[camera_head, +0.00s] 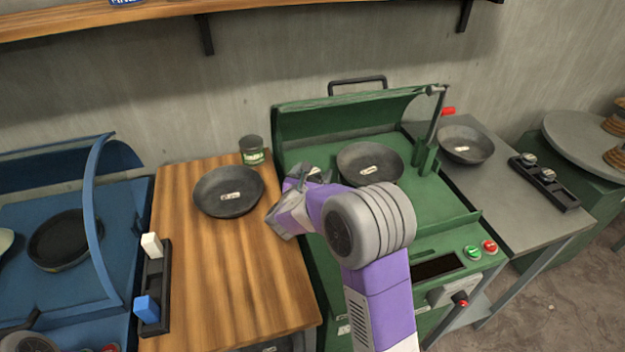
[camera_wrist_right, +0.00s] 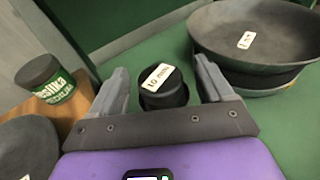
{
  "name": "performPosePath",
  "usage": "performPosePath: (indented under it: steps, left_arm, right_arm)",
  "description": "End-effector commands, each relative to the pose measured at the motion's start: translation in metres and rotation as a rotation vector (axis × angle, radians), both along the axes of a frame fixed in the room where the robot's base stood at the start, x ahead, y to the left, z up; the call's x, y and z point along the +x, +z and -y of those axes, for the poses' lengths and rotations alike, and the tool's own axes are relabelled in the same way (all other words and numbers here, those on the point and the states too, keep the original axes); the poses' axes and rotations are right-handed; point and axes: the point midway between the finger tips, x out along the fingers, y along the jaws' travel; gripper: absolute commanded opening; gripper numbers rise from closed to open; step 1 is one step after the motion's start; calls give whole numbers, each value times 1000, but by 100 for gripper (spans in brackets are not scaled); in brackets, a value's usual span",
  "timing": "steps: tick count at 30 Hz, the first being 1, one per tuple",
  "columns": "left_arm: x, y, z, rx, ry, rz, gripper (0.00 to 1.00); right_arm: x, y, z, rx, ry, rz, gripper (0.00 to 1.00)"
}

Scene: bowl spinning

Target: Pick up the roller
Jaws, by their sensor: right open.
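A small black cylinder (camera_wrist_right: 164,88) with a white label, which looks like the roller, stands on the green surface in the right wrist view. It is between the two fingers of my right gripper (camera_wrist_right: 165,82), with a visible gap on each side. The fingers are open and reach around it without closing. In the head view my right gripper (camera_head: 305,176) is at the left edge of the green machine (camera_head: 432,205), and the cylinder is mostly hidden by the hand.
A grey bowl (camera_head: 370,163) sits in the green machine, close right of the cylinder. Another bowl (camera_head: 228,192) and a green-labelled can (camera_head: 251,150) stand on the wooden table (camera_head: 220,290). A third bowl (camera_head: 466,144) is on the grey table at right.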

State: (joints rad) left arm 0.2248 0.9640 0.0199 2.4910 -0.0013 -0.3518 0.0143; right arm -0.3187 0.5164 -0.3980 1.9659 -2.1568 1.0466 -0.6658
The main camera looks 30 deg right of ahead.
Motion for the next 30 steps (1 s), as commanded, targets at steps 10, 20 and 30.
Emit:
performPosePath:
  steps: [10,20,30]
  left_arm:
    - [0,-7,0,0,0,0,43]
    - [0,-7,0,0,0,0,43]
    - [0,-7,0,0,0,0,43]
  right_arm:
    - [17,-5,18,0,1,0,80]
    - [16,-5,18,0,1,0,46]
    - [17,-4,18,-1,1,3,2]
